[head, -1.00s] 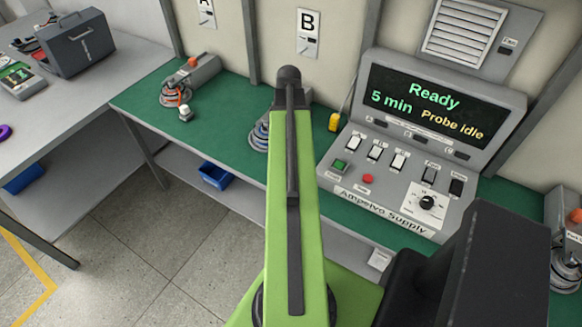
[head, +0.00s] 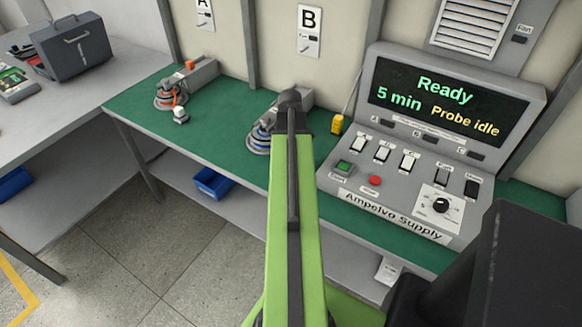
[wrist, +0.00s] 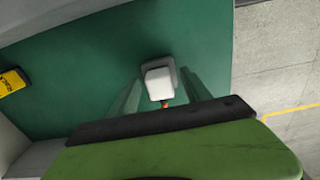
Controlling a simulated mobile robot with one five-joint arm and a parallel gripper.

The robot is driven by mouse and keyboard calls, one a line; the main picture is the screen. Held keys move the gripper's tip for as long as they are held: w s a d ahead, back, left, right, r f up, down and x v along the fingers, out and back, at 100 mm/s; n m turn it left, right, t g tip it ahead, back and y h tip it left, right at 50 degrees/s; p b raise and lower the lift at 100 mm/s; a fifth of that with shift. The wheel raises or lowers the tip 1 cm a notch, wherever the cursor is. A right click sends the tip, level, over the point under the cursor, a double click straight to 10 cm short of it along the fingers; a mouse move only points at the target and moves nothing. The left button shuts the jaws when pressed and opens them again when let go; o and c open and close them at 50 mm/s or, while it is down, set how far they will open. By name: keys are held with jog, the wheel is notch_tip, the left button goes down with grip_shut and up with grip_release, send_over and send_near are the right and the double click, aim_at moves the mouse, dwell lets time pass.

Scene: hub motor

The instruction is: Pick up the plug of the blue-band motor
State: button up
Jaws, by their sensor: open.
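The blue-band motor (head: 260,138) lies on the green bench top below sign B, partly hidden by my green arm. In the wrist view, a white blocky plug (wrist: 160,82) stands on the green surface, with a small orange-red bit at its near side. Its cable is not clear, and its motor does not show there. My gripper (wrist: 160,76) is open, with a greenish finger on either side of the plug. I cannot tell whether they touch it. In the head view my gripper is hidden behind the arm.
An orange-band motor (head: 170,95) and its white plug (head: 180,115) sit further left. A yellow block (head: 337,124) stands near the supply console (head: 420,170); it also shows in the wrist view (wrist: 12,80). A blue bin (head: 212,183) is on the lower shelf.

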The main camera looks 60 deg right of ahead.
jog(key=shift+r, duration=0.1)
grip_shut()
jog(key=shift+r, duration=0.1)
dwell(0.3)
jog(key=shift+r+p, duration=0.25)
jog(key=shift+p, duration=0.15)
jog(key=r+p, duration=0.2)
jog(key=s+r+p, duration=0.1)
jog(key=r+p, duration=0.1)
jog(key=shift+r+p, duration=0.3)
jog(key=shift+r, duration=0.05)
jog(key=s+r+p, duration=0.2)
jog(key=s, duration=0.1)
jog(key=s+d+r+p, duration=0.1)
jog(key=s, duration=0.3)
jog(key=s+r+p, duration=0.2)
jog(key=s, duration=0.1)
jog(key=shift+s+d+r+p, duration=0.2)
jog(key=shift+s+r+p, duration=0.15)
